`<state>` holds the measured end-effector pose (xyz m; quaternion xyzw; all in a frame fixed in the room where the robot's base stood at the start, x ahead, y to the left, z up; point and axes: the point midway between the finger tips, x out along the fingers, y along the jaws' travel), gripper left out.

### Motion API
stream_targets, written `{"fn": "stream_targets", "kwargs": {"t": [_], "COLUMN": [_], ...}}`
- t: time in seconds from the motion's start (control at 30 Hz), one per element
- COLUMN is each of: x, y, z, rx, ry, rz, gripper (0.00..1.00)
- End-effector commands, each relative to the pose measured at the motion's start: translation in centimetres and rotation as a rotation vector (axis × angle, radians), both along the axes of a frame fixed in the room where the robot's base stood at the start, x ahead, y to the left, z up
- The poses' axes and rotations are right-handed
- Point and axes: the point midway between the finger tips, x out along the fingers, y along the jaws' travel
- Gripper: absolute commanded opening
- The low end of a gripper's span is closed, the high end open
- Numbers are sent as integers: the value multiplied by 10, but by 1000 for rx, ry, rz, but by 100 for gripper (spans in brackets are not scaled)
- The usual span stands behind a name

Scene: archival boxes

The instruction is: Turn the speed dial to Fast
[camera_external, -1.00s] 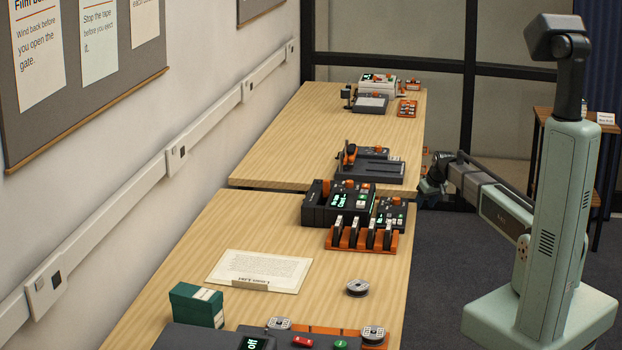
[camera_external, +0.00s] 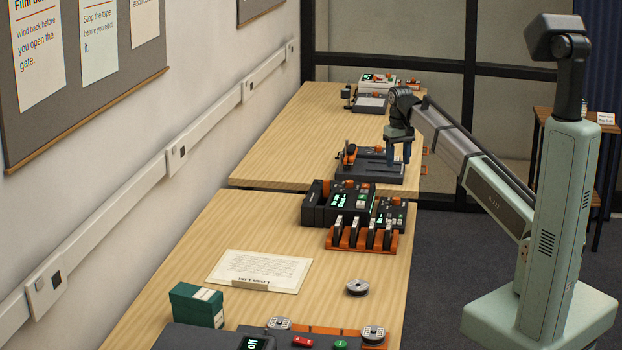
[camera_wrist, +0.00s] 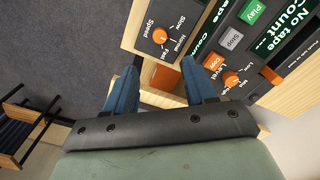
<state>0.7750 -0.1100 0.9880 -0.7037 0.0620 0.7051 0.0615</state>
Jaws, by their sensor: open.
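The speed dial is an orange round knob (camera_wrist: 160,36) on a dark panel at the upper middle of the wrist view, with Speed, Slow, Normal and Fast printed around it. I cannot tell for sure which word its pointer faces. My gripper (camera_wrist: 160,68) is open and empty, its two blue fingers apart, below the knob in the picture and not touching it. In the external view my gripper (camera_external: 399,150) points down at the right end of a dark device (camera_external: 372,172). The dial is too small to make out there.
The wrist view also shows a green Play button (camera_wrist: 252,12), a grey Stop button (camera_wrist: 231,39) and an orange Level knob (camera_wrist: 231,78). In the external view, a tape machine (camera_external: 318,209) and an orange rack (camera_external: 342,240) stand nearer.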

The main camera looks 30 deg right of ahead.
Motion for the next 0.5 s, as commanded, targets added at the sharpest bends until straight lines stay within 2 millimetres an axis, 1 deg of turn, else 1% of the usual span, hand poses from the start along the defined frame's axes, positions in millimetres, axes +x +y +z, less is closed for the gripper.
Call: {"fn": "stream_targets", "kwargs": {"t": [0.5], "x": [-1], "y": [0], "z": [-80], "rx": [1], "ry": [0], "rz": [1], "gripper": [55]}}
